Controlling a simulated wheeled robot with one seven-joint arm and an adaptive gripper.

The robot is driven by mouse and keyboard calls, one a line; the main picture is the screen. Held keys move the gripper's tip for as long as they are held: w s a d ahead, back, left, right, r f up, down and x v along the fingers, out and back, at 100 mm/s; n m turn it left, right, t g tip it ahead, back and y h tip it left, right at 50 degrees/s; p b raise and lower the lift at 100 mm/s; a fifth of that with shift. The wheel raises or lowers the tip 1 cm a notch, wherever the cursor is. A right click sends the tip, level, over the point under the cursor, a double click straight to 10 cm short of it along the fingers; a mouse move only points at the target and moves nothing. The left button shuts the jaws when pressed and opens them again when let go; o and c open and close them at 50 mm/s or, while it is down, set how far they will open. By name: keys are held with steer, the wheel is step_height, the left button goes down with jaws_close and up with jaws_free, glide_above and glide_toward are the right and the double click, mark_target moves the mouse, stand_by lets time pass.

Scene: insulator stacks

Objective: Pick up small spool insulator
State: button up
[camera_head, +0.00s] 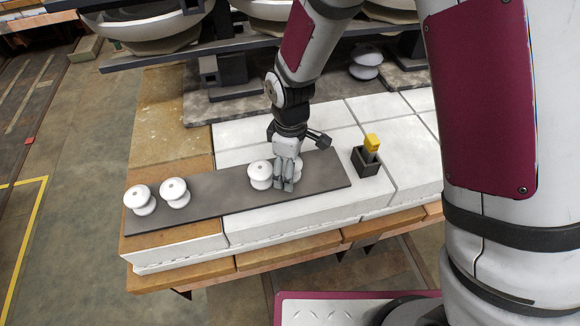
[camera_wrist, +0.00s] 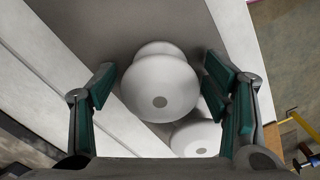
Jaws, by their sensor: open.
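White spool insulators lie on a dark grey strip (camera_head: 215,190). Two are at its left end, the first spool insulator (camera_head: 140,197) and the second (camera_head: 174,191). A third spool insulator (camera_head: 260,174) is just left of my gripper (camera_head: 284,184), and a fourth is mostly hidden behind the fingers. In the wrist view one spool insulator (camera_wrist: 160,88) sits between my open, green-padded fingers (camera_wrist: 158,85), with gaps on both sides. Another spool insulator (camera_wrist: 195,138) is close to it, partly covered by the right finger.
A small dark holder (camera_head: 366,162) with a yellow-topped item (camera_head: 372,143) stands right of the strip on white slabs (camera_head: 405,150). Another white insulator (camera_head: 366,62) stands behind my arm. Large insulator stacks (camera_head: 145,25) line the back. The strip's middle is clear.

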steer(key=c, duration=1.4)
steer(key=shift+r, duration=0.1)
